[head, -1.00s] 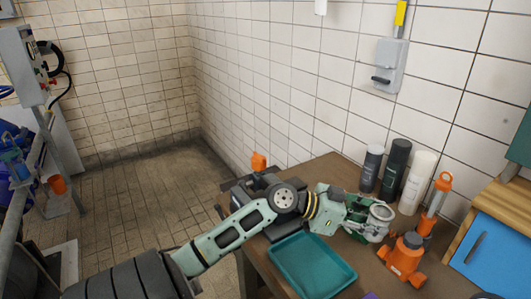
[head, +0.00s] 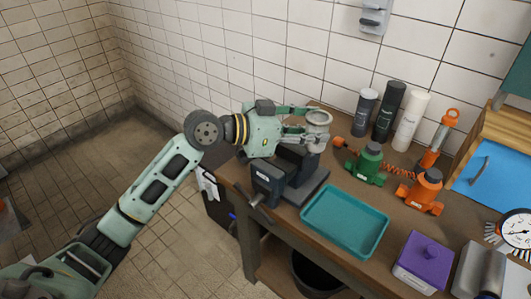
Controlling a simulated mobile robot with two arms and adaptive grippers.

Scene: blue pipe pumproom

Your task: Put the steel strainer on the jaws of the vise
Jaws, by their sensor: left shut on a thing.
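The steel strainer (head: 318,119) is a round, silvery cup held up at the end of my left arm. My left gripper (head: 304,124) is shut on it, with its fingers pointing right. The vise (head: 268,184) is dark grey and stands at the left end of the workbench. The gripper and strainer are above the vise, and the strainer looks over its back right part. The gripper partly hides the top of the vise, and I cannot tell how large the gap below the strainer is. My right gripper is not in view.
A teal tray (head: 345,220) lies right of the vise. A purple box (head: 424,262) is at the front right. The tiled wall is close behind.

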